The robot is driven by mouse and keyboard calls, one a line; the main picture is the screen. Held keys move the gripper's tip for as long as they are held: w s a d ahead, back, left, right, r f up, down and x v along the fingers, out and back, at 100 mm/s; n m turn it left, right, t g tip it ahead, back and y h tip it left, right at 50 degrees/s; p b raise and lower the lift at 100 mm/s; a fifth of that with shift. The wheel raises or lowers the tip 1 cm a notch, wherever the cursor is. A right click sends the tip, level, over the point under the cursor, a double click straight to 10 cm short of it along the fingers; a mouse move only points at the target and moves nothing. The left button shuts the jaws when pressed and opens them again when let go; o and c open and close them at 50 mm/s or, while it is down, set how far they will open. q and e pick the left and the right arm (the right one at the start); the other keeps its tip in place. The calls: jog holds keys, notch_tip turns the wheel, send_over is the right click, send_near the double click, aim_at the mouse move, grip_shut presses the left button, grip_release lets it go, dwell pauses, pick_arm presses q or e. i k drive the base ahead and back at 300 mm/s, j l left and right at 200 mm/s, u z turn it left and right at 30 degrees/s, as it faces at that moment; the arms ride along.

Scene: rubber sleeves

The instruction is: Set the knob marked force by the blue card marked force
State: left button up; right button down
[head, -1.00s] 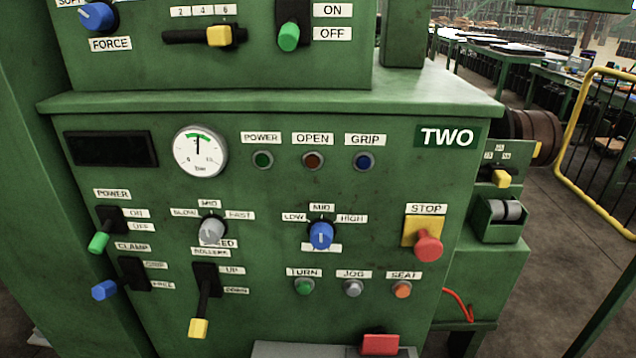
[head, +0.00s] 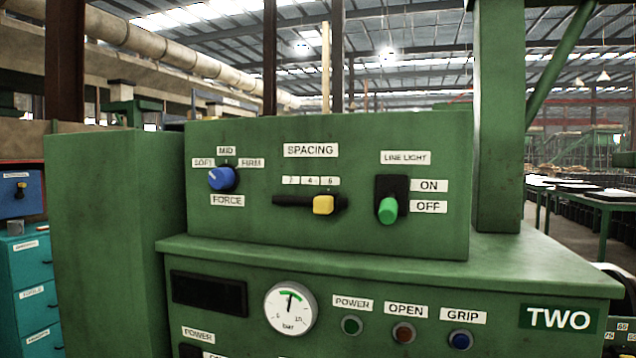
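The blue knob (head: 221,179) marked FORCE is on the left of the upper green control box (head: 440,150) in the head view. Labels SOFT, MID and FIRM sit around it, with the FORCE label (head: 228,200) below. Its white pointer mark seems to point up and left, towards SOFT. I see no blue card marked force in this view. Neither of my grippers is in view.
Right of the knob are a yellow SPACING slider (head: 323,205) and a green LINE LIGHT switch (head: 388,210). A gauge (head: 291,308) is on the panel below. Teal drawers (head: 35,290) and a blue box (head: 18,197) stand far left.

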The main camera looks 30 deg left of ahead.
aim_at(221, 178)
jog(key=u, duration=1.5)
